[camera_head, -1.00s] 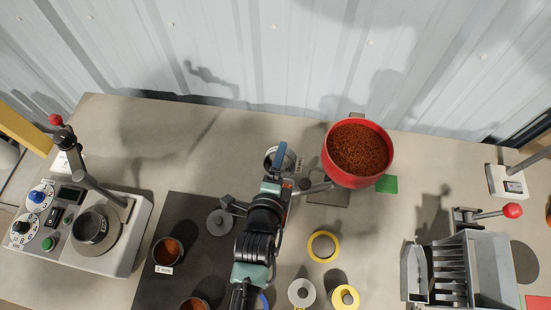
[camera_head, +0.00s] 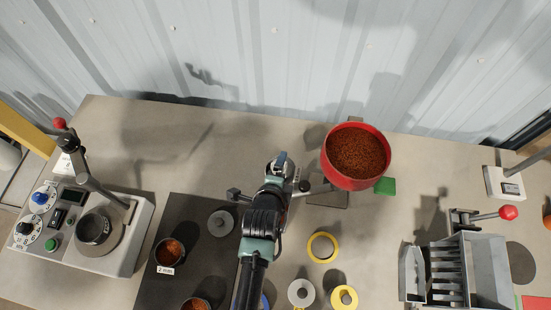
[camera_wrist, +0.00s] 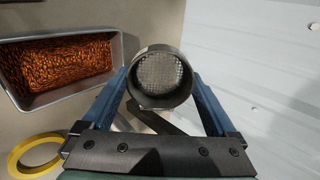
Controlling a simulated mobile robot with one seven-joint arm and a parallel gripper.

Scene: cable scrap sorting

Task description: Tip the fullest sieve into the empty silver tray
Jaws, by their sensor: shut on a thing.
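My gripper (camera_wrist: 161,90) is shut on a round metal sieve (camera_wrist: 161,56), its blue fingers on either side of the rim. Mesh shows inside the ring, with no granules on the side I see. The sieve is held above the bench and is mostly hidden by the gripper (camera_head: 281,165) in the head view. A silver rectangular tray (camera_wrist: 118,54) full of copper granules shows left of the sieve in the wrist view. Two small cups of granules stand on the dark mat: one labelled 2 mm (camera_head: 169,252), one at the lower edge (camera_head: 195,304). No empty silver tray is clearly visible.
A red bowl (camera_head: 330,170) full of copper granules stands right of my gripper. A yellow ring (camera_head: 311,246) and other rings lie below. A control machine (camera_head: 130,245) is at left, a slotted metal splitter (camera_head: 487,262) at right. The wall (camera_head: 250,50) is behind.

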